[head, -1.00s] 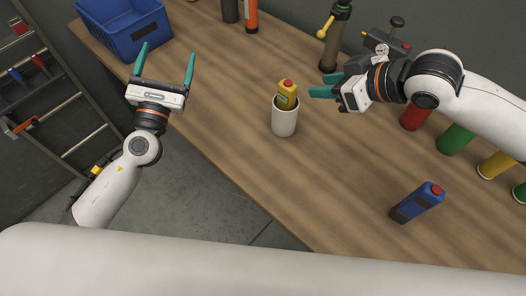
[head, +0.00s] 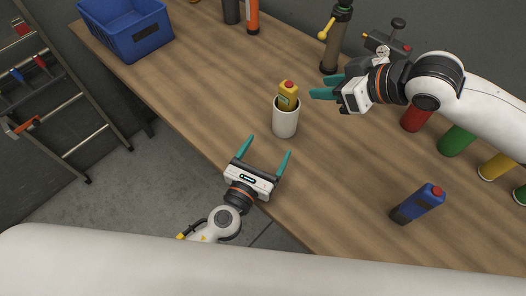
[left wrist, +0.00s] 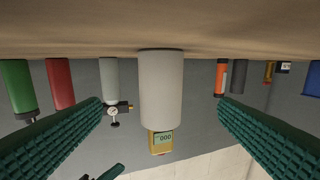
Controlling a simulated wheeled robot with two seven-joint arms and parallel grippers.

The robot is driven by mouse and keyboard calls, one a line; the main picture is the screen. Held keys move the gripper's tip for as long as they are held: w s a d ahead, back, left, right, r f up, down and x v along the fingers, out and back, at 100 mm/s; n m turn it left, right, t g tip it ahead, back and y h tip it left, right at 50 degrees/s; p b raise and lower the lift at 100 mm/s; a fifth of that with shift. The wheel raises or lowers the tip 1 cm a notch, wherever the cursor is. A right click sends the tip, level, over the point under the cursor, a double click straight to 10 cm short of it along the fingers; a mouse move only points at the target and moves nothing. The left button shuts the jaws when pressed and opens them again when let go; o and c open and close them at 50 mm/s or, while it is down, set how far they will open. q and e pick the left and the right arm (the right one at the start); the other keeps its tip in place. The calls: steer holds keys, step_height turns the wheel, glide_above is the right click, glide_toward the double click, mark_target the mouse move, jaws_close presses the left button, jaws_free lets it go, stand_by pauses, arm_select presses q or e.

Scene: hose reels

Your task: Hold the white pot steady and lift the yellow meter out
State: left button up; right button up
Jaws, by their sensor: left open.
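The white pot (head: 285,122) stands upright on the wooden table. The yellow meter (head: 288,90) with a red top sticks up out of it. My left gripper (head: 268,146) is open and empty at the table's front edge, a short way in front of the pot. In the left wrist view, which is upside down, the pot (left wrist: 160,88) lies centred beyond the spread fingers, with the meter's display (left wrist: 162,139) showing past its rim. My right gripper (head: 319,87) is to the right of the meter, fingers apart and empty, not touching it.
A blue crate (head: 130,35) stands at the far left of the table. A blue bottle (head: 417,204) stands at the front right. Red, green and yellow cylinders (head: 455,140) are under and beside my right arm. A brown cylinder with a yellow handle (head: 336,45) stands behind.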

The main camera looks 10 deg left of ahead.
mark_target(280, 126)
arm_select(q)
steer(key=x, duration=1.1)
steer(key=shift+w, duration=0.15)
steer(key=c, duration=1.1)
